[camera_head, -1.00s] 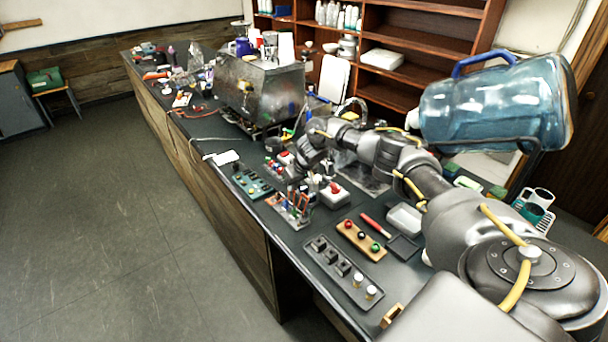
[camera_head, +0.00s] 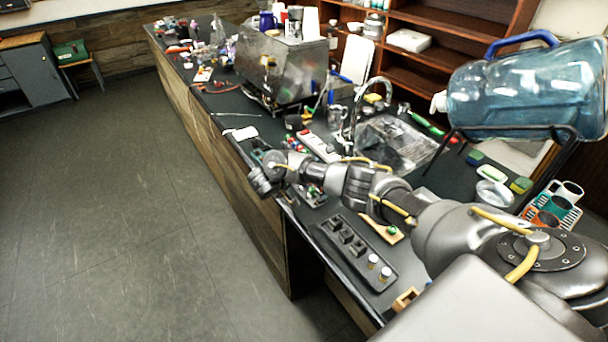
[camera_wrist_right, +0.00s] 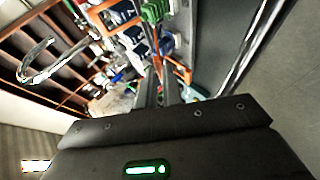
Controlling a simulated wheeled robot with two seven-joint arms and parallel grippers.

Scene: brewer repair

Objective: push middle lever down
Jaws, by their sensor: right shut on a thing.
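A panel (camera_head: 315,199) with small upright levers is mostly hidden under my right arm in the head view; I cannot make out its middle lever. My right gripper (camera_head: 266,172) is by the counter's front edge, left of that panel. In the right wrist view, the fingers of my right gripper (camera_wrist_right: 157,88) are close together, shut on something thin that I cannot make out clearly. An orange-red strip (camera_wrist_right: 157,64) shows just past the fingertips. My left gripper is not in view.
A dark panel (camera_head: 374,264) with several black switches and two pale knobs lies on the counter, nearer than the arm. A metal machine (camera_head: 290,72) stands farther back. A blue water jug (camera_head: 525,92) is on a stand at the right. The floor in front is clear.

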